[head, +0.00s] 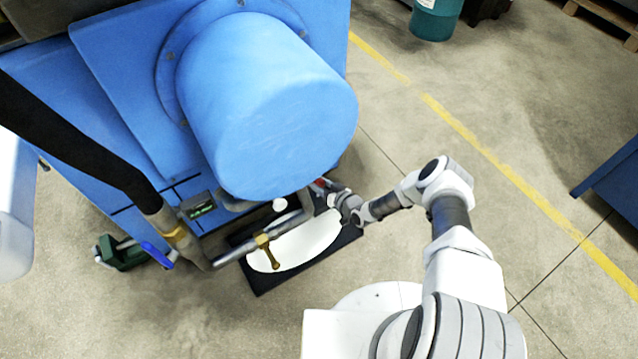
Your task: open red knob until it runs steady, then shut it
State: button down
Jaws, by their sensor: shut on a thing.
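The red knob (318,187) shows only as a small patch of red below the big blue drum, at the right end of a grey pipe (286,220). My gripper (332,199) reaches it from the right and is shut on it, covering most of it. How far the knob is turned cannot be told. Below the pipe, a black tray (262,284) on the floor holds a smooth white area, perhaps liquid. A stream from the pipe cannot be made out clearly.
A brass tap (265,250) sits on the pipe left of my gripper. A blue lever (157,251), a dark hose (85,135) and a small green-lit display (201,209) are further left. The blue drum (265,105) overhangs closely.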

jog(key=shift+r, duration=0.1)
jog(key=shift+a+n+t+h+p, duration=0.1)
jog(key=shift+n+t+h+p, duration=0.4)
jog(key=shift+n+p, duration=0.4)
jog(key=shift+n+h, duration=0.6)
jog(key=shift+n, duration=0.4)
jog(key=shift+c, duration=1.5)
grip_release()
